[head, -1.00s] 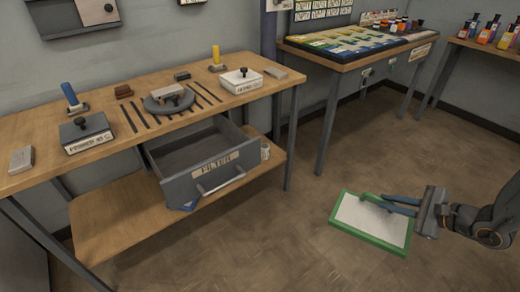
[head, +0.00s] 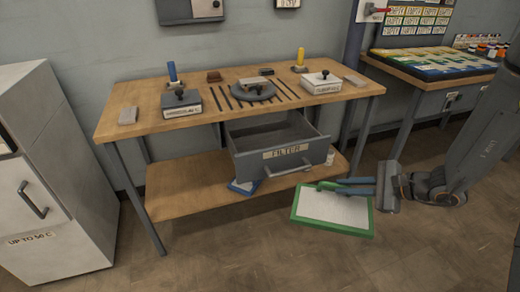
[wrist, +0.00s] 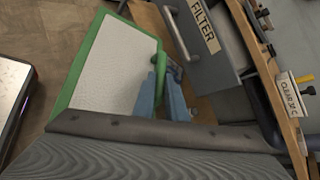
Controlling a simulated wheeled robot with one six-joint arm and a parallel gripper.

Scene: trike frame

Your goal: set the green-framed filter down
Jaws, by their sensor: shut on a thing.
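The green-framed filter (head: 332,211) is a flat white panel with a green rim. My gripper (head: 345,187) is shut on the rim's green handle at the far side and holds the filter above the floor, in front of the bench. In the wrist view the filter (wrist: 112,68) fills the upper left. The blue fingers (wrist: 161,88) close around the green handle there. The drawer (head: 280,152) labelled FILTER hangs open under the bench, just behind the filter. In the head view its inside looks empty as far as I can see.
The wooden bench (head: 150,113) carries blocks, dark rods and two labelled boxes. Its lower shelf (head: 190,200) holds a blue-edged item (head: 243,187) and a small white container (head: 330,157). A white cabinet (head: 50,170) stands left. Open floor lies in front.

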